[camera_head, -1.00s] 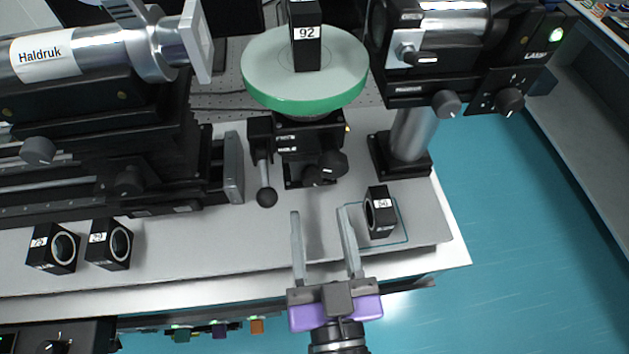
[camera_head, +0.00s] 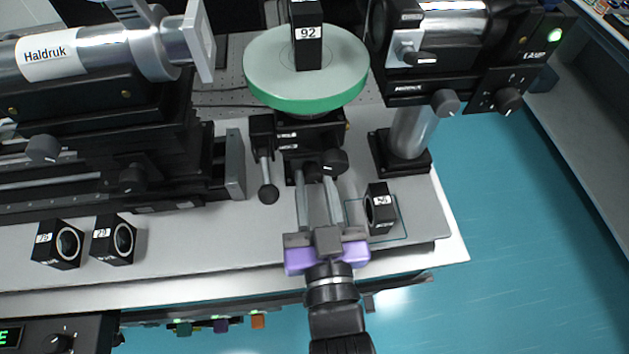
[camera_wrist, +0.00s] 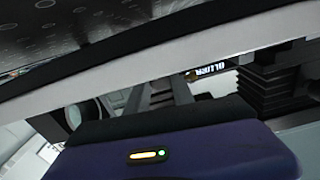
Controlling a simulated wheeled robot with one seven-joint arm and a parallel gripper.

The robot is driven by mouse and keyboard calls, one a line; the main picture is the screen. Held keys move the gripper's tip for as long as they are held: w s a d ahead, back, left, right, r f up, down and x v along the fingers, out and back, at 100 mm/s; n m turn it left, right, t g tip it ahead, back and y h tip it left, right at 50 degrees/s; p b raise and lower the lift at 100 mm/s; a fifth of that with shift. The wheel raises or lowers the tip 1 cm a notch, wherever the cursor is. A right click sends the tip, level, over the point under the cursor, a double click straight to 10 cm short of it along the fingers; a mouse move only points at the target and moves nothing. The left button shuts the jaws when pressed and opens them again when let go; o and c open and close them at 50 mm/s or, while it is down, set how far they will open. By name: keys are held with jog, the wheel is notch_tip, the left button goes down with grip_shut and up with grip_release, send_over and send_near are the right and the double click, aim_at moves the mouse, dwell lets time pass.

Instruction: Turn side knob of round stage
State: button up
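The round stage has a pale grey top with a green rim (camera_head: 306,100) and stands on a black base at the back centre. Dark knobs sit on the front of its base: one on the right (camera_head: 335,162), and a smaller one beside it to the left, partly hidden by my fingers. My gripper (camera_head: 314,176) points at the base from the front, its two grey fingers some way apart. Its tips are at the lower knob area, apparently one on each side. Contact cannot be made out. The wrist view shows the fingers (camera_wrist: 160,98) and the purple gripper body, with no clear knob.
A black block mount labelled 56 (camera_head: 380,210) stands close on the right. The lamp post (camera_head: 413,135) is behind it. Two block mounts (camera_head: 58,245) (camera_head: 114,240) stand at left. The Haldruk tube (camera_head: 100,55) is upper left.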

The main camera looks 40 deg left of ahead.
grip_shut()
jog(key=shift+n+p, duration=0.3)
jog(key=o, duration=0.8)
grip_release()
jog(key=b+v, duration=0.1)
jog(key=v, duration=0.6)
jog(key=shift+s+d, duration=0.25)
jog(key=shift+d, duration=0.05)
